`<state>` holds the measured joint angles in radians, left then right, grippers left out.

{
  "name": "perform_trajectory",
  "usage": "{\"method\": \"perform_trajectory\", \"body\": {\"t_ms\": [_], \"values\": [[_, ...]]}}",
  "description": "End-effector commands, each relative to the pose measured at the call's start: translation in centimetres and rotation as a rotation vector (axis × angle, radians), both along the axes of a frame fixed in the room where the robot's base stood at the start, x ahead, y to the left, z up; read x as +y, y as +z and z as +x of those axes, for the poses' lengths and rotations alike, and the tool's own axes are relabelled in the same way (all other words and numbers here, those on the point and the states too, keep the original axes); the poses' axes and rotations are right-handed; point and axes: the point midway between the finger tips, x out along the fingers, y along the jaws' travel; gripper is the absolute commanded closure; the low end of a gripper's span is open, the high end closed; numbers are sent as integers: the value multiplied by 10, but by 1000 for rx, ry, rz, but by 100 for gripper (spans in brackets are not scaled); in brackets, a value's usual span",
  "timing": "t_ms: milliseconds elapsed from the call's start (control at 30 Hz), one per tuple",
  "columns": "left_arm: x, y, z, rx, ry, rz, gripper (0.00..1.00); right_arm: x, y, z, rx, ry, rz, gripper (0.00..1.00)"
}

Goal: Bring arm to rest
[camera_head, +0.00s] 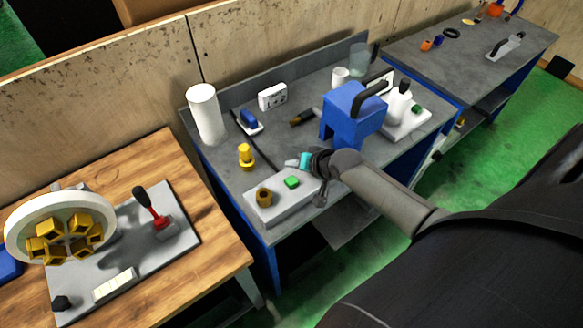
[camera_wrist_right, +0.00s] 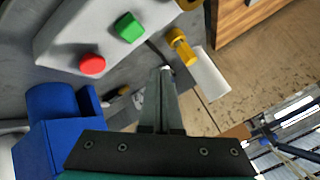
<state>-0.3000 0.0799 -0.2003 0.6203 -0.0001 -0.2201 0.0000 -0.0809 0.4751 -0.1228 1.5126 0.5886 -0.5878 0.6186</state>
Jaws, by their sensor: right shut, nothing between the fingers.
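My right arm reaches in from the right in the head view, and its gripper (camera_head: 294,162) is over the grey bench, just behind the white control box (camera_head: 262,207). In the right wrist view the two fingers of the right gripper (camera_wrist_right: 166,76) are together, with nothing between them. The control box also shows in the wrist view (camera_wrist_right: 60,35), with a green button (camera_wrist_right: 129,27) and a red button (camera_wrist_right: 92,64). The red button is hidden in the head view. My left gripper is not in view.
A blue machine part with a black handle (camera_head: 345,115) stands close behind the gripper. A yellow piece (camera_head: 245,156), a white cylinder (camera_head: 205,114) and a white socket block (camera_head: 272,96) stand on the bench. A wooden table (camera_head: 180,195) is at left; green floor shows at right.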

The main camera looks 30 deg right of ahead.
Motion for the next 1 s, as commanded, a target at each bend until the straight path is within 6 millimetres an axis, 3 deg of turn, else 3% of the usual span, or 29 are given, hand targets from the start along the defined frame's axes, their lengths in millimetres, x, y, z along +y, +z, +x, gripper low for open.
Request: {"method": "perform_trajectory", "body": {"t_ms": [567, 667, 767, 1000], "values": [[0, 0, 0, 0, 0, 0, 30, 0, 0, 0, 1, 1, 0, 100], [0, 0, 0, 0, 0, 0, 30, 8, -1, -5, 11, 24, -9, 100], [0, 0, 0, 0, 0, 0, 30, 31, -3, -22, 45, 98, -46, 100], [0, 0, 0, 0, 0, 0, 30, 97, 11, -99, 167, 387, -239, 100]]}}
